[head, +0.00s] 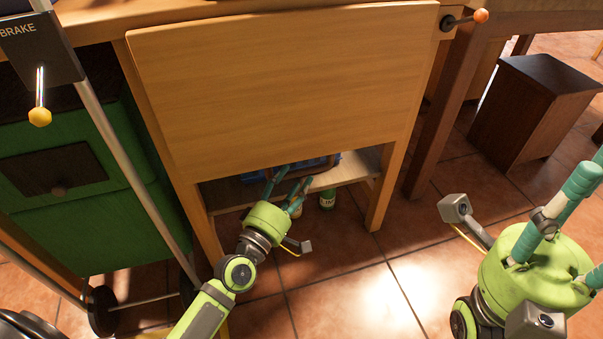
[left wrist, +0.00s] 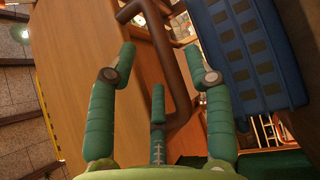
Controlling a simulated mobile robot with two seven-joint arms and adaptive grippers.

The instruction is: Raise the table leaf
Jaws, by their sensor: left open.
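The table leaf (head: 290,80) is a plain light-wood panel. It hangs down below the table's edge in the head view, its lower edge above a shelf. My left gripper (head: 287,183) is open and empty, just below the leaf's lower edge near its middle. Contact with the leaf cannot be told. My right gripper (head: 580,190) is at the right of the head view, away from the leaf, partly cut off; its opening is unclear.
A knob with an orange ball (head: 480,15) sticks out beside the leaf's upper right corner. A lower shelf (head: 350,169) bears a blue crate (left wrist: 250,60). A green bottle (head: 327,199) stands below. A brake lever (head: 40,100) and green cabinet (head: 75,225) are left, a stool (head: 525,110) right.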

